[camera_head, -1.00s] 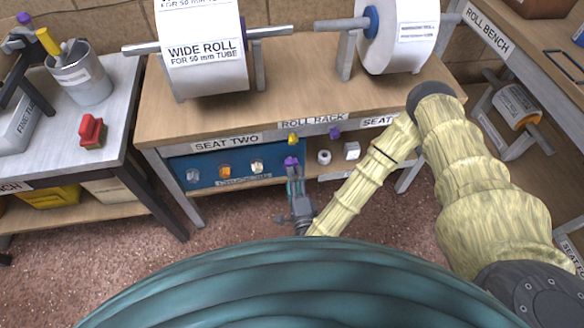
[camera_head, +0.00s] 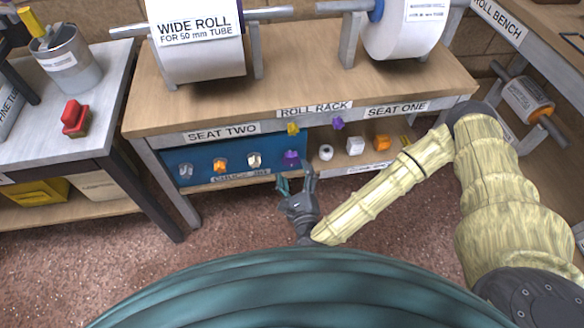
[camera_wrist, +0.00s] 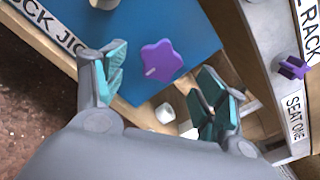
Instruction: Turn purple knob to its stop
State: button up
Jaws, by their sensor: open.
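A purple star-shaped knob (camera_head: 291,157) sits on the right end of the blue panel (camera_head: 225,152) under the rack top. In the wrist view the same knob (camera_wrist: 162,60) shows a small pale mark and lies between and beyond my fingertips. My gripper (camera_head: 296,180) is open and empty, just below and in front of this knob; its teal finger pads (camera_wrist: 165,85) appear apart from it. A second purple knob (camera_head: 337,123) is on the rack's front edge; it also shows at the right of the wrist view (camera_wrist: 293,66).
A yellow knob (camera_head: 292,129) is just above the panel. Grey, orange and cream knobs (camera_head: 220,165) line the panel to the left. White and orange pieces (camera_head: 355,146) stand on the shelf to the right. Paper rolls (camera_head: 197,50) sit on top.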

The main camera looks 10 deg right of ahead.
aim_at(292, 162)
jog(key=shift+m, duration=0.6)
jog(key=shift+w, duration=0.15)
jog(key=shift+w+b, duration=0.45)
jog(key=shift+w, duration=1.4)
jog(key=shift+c, duration=0.2)
jog(key=c, duration=1)
jog(key=shift+o, duration=0.2)
jog(key=o, duration=1)
